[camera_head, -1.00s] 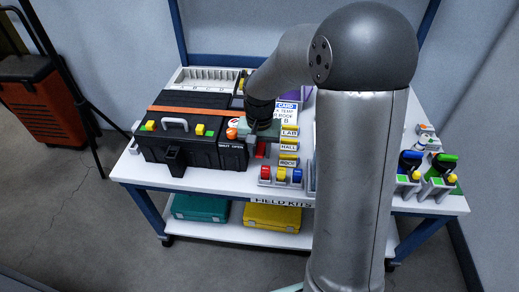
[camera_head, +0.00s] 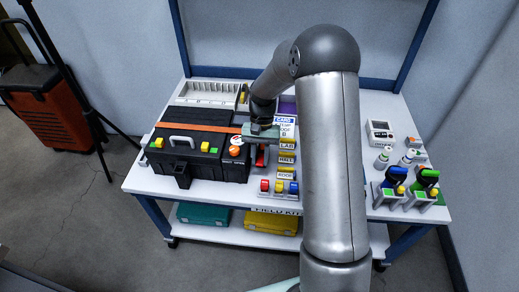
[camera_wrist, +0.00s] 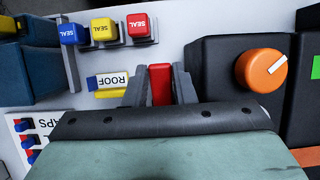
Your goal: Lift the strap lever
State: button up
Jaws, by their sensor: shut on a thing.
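The red strap lever (camera_wrist: 160,84) stands between the two grey fingers of my gripper (camera_wrist: 160,90) in the wrist view. My gripper is shut on it. In the head view my gripper (camera_head: 262,140) is beside the right end of the black case (camera_head: 205,170), and a little red (camera_head: 261,157) shows below it. An orange strap (camera_head: 195,128) runs across the case lid. An orange knob with a white mark (camera_wrist: 262,70) sits on the case's right end and also shows in the head view (camera_head: 236,151). The lever's lower part is hidden.
Red, yellow and blue seal blocks (camera_head: 279,187) stand at the table's front. Label cards, including ROOF (camera_wrist: 108,81), lie close to the lever. Blue and green handled devices (camera_head: 408,184) stand at the right. A grey slotted tray (camera_head: 210,94) lies behind the case.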

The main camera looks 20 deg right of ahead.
aim_at(259, 164)
jog(key=g+p, duration=0.1)
jog(key=w+r+g+y+p, duration=0.1)
jog(key=p, duration=0.1)
jog(key=shift+w+d+r+g, duration=0.1)
jog(key=shift+d+r+g, duration=0.1)
jog(key=shift+g, duration=0.1)
jog(key=shift+w+d+r+g+y+p, duration=0.15)
jog(key=shift+w+g+y+p, duration=0.2)
jog(key=shift+g, duration=0.3)
jog(key=shift+w+d+f+g+y+p, duration=0.15)
jog(key=shift+w+g+y+p, duration=0.15)
jog(key=shift+g, duration=0.35)
jog(key=shift+w+r, duration=0.1)
jog(key=shift+r, duration=0.05)
jog(key=o, duration=0.7)
jog(key=v, duration=0.7)
jog(key=shift+w+d+r, duration=0.1)
jog(key=shift+w, duration=0.15)
